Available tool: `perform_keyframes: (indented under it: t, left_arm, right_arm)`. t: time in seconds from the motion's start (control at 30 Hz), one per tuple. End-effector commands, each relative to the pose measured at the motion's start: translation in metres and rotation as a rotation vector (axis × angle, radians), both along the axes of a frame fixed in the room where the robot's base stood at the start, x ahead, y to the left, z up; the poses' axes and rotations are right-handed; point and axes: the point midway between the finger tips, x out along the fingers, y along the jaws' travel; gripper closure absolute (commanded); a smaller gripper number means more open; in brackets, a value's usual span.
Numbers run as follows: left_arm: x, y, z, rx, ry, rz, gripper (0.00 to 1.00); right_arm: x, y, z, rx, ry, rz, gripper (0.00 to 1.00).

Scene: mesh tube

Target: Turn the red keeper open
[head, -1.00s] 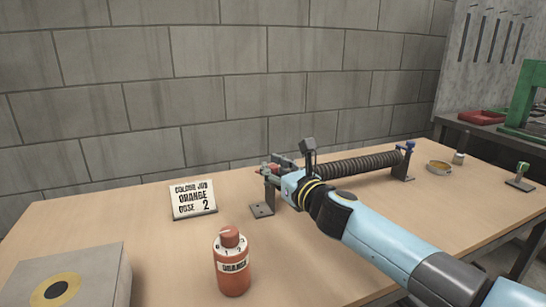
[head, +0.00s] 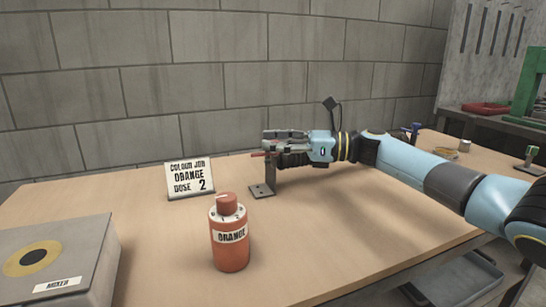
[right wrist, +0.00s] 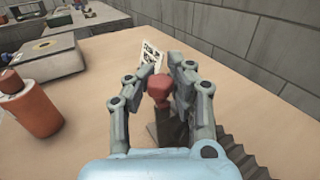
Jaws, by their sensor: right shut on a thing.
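The red keeper (right wrist: 158,86) sits between the fingers of my right gripper (right wrist: 160,75) in the right wrist view. In the head view only a thin red piece of it (head: 258,154) shows beside the fingertips. My right gripper (head: 266,142) is shut on the keeper, at the left end of the tube, above the dark bracket (head: 262,190). The dark ribbed tube (right wrist: 238,158) shows in the right wrist view; in the head view my arm hides most of it. A blue piece (head: 414,129) shows at its far end. My left gripper is out of view.
An orange bottle (head: 230,240) with a numbered top stands in front. A card (head: 188,181) reading orange, dose 2 stands behind it. A grey mixer box (head: 90,265) is at front left. A tin (head: 465,145) stands at the right. The table's middle front is clear.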

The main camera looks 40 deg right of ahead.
Motion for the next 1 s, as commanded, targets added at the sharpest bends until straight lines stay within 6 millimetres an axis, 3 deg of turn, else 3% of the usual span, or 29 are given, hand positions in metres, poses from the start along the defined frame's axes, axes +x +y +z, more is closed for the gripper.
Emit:
perform_keyframes:
  t: [0.3, 0.83, 0.87, 1.0]
  left_arm:
    - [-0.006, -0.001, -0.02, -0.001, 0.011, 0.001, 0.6]
    - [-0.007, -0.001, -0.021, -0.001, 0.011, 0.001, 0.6]
    - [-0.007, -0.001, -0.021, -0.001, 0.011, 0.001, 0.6]
    - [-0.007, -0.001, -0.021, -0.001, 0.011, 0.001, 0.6]
  right_arm:
    - [0.0, -0.001, -0.003, -0.002, 0.003, 0.115, 1.0]
    - [-0.001, -0.001, -0.001, -0.003, 0.004, 0.137, 1.0]
    - [-0.001, -0.001, -0.001, -0.003, 0.004, 0.137, 0.8]
    - [-0.001, -0.001, -0.001, -0.002, 0.003, 0.137, 0.62]
